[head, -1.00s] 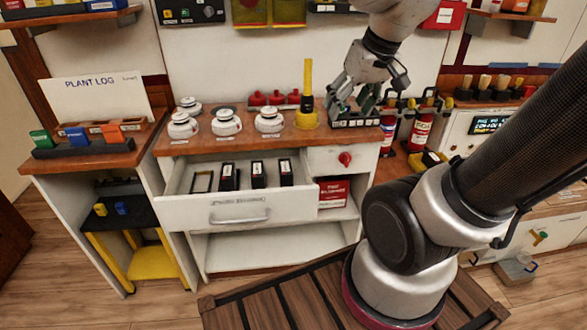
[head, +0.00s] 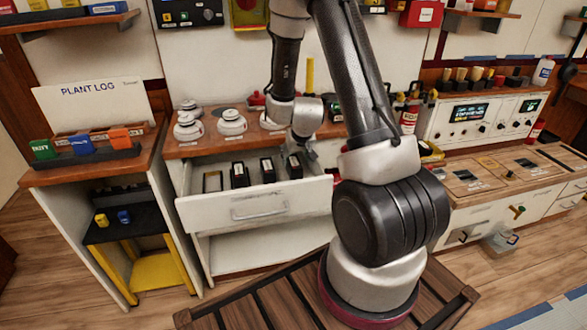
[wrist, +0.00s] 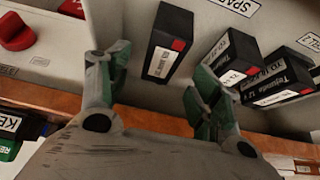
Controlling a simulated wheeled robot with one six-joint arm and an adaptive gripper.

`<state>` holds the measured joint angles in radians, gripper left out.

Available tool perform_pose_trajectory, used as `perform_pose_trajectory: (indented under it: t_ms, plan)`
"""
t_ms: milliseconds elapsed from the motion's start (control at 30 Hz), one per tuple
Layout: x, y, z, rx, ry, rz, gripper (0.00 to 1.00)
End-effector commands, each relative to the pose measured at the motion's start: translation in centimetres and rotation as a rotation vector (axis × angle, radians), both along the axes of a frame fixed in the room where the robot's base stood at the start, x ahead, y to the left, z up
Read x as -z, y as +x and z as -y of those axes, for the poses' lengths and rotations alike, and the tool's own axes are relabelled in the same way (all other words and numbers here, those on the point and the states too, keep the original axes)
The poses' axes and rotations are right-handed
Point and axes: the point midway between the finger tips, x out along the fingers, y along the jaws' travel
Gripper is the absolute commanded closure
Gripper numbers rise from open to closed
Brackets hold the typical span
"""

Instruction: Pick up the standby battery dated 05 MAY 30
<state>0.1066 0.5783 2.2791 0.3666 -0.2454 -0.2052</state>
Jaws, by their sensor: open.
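Three black batteries stand in the open drawer (head: 290,196) in the head view: a left one (head: 240,175), a middle one (head: 267,170) and a right one (head: 294,167). In the wrist view, one battery (wrist: 166,47) with a white label and red corner lies ahead between my fingers, apart from them. The two others (wrist: 233,62) (wrist: 278,84) are to its right. The label dates are too small or blurred to read. My gripper (wrist: 157,75) is open and empty above the drawer; in the head view its fingers are mostly hidden by my wrist.
An empty dark frame (head: 212,182) lies at the drawer's left. White domed units (head: 232,122) stand on the counter behind. A red knob (wrist: 16,31) is on a panel left of my fingers in the wrist view. A PLANT LOG board (head: 92,112) stands at left.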

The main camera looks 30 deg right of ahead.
Motion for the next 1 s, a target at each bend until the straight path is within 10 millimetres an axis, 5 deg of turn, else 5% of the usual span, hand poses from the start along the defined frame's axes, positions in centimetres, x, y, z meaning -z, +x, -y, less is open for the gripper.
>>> perform_pose_trajectory:
  t_ms: [333, 1000]
  plan:
    - [4.3, 2.2, 0.4, 0.000, 0.001, -0.001, 0.36]
    - [4.8, 2.3, 0.4, -0.001, 0.000, 0.000, 0.36]
